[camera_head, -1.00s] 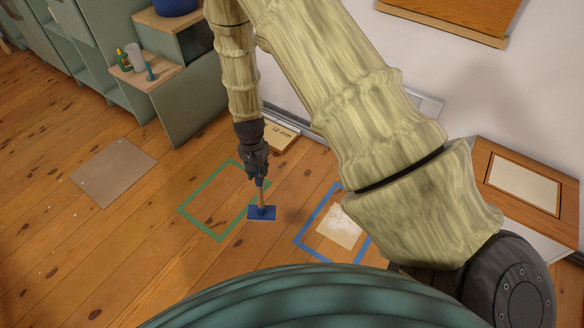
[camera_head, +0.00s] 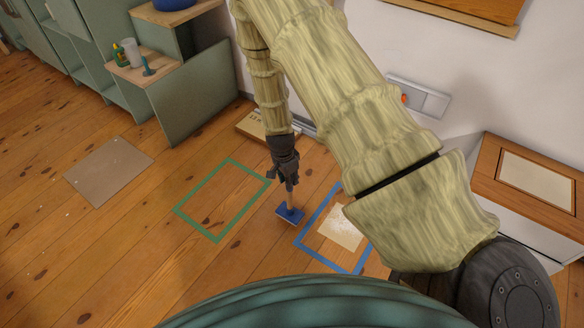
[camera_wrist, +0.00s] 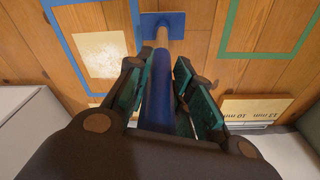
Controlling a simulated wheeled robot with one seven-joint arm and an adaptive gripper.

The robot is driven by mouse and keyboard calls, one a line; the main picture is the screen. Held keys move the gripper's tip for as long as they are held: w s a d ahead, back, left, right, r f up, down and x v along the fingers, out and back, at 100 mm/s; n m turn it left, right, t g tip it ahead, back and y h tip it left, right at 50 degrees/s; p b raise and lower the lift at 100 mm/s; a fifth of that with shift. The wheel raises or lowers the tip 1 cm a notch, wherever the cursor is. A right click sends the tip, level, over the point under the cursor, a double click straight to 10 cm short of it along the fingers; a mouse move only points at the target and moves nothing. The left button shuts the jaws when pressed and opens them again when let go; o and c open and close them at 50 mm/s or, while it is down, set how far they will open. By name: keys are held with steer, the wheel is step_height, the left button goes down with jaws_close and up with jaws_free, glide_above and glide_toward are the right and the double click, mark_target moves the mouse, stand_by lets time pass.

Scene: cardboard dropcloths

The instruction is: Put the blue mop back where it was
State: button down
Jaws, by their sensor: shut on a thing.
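The blue mop has a flat blue head (camera_head: 289,215) and a wooden and blue handle. My gripper (camera_head: 288,182) is shut on the handle, seen in the head view. In the wrist view the blue handle (camera_wrist: 158,100) runs between the fingers down to the head (camera_wrist: 162,22). The head is over the floor between the green taped outline (camera_head: 181,210) and the blue taped outline (camera_head: 318,215). I cannot tell whether it touches the floor. A cardboard sheet with white powder (camera_head: 342,228) lies inside the blue outline.
A plain brown sheet (camera_head: 108,172) lies at the left. Green shelving (camera_head: 195,105) with bottles stands behind. A marked board (camera_head: 255,125) lies by the wall, and a wooden-topped cabinet (camera_head: 520,190) stands at the right. The green outline's inside is bare.

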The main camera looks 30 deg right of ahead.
steer(key=w+d+f+b, duration=0.4)
steer(key=w+d, duration=0.2)
steer(key=w, duration=0.1)
steer(key=shift+w+d+f, duration=0.2)
steer(key=shift+w+d, duration=0.1)
steer(key=shift+f, duration=0.15)
steer(key=c, duration=1.3)
jaws_free()
steer(key=shift+o, duration=0.2)
step_height(320, 180, up, 12)
steer(key=a+p, duration=0.1)
steer(key=p, duration=0.3)
steer(key=shift+a, duration=0.25)
steer(key=shift+s, duration=0.1)
